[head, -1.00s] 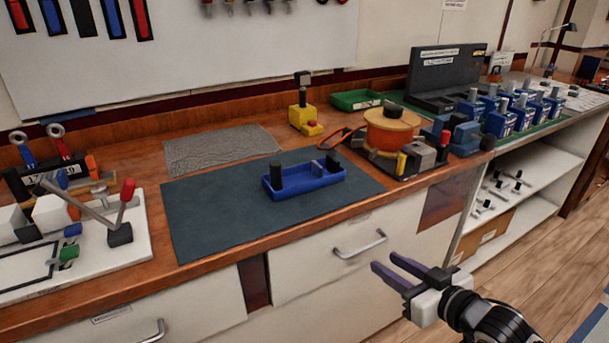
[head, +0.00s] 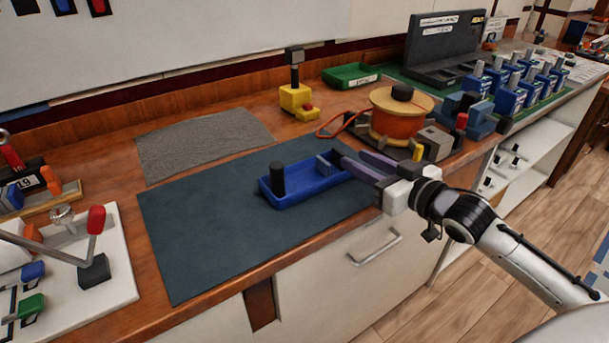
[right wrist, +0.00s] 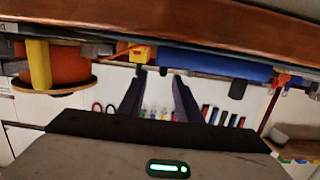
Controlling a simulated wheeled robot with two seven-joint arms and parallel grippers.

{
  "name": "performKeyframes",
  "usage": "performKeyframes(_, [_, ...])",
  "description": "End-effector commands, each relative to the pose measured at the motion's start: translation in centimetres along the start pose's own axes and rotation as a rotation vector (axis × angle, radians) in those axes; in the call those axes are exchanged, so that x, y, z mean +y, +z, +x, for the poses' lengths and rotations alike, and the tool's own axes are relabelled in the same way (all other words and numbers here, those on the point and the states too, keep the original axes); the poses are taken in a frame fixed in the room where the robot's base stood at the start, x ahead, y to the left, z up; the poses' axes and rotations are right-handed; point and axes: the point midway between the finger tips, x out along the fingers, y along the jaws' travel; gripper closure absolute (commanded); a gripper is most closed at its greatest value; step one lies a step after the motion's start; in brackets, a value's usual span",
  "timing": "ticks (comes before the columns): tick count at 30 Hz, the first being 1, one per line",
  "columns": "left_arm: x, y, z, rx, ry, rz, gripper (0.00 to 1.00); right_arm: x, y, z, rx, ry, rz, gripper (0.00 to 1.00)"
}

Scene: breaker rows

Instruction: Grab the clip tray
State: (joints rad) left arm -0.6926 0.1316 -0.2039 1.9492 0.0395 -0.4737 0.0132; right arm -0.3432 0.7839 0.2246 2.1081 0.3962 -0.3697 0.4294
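The clip tray is a shallow blue tray (head: 305,190) on the dark mat (head: 200,235). A black upright post stands at its left end, and a small blue upright divider stands near its right end. My right gripper (head: 350,160) is at the tray's right end, its two purple-grey fingers apart with nothing seen between them. The fingers partly cover that end, so I cannot tell whether they touch it. In the right wrist view the open fingers (right wrist: 156,78) point toward the blue tray (right wrist: 215,70), which lies beyond them to the right. My left gripper is not in view.
An orange spool (head: 398,115) and a grey block (head: 433,143) stand close behind and right of my gripper. A yellow stand (head: 296,98) and green bin (head: 351,76) are at the back. A white board with levers (head: 110,270) is left. The mat's left part is clear.

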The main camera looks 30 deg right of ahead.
Motion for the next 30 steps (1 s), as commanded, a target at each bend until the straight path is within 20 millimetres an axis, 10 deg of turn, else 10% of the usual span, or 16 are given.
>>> performKeyframes(30, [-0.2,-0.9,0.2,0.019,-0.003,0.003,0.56,-0.5,-0.1,6.4,-0.002,0.0,-0.001,0.75])
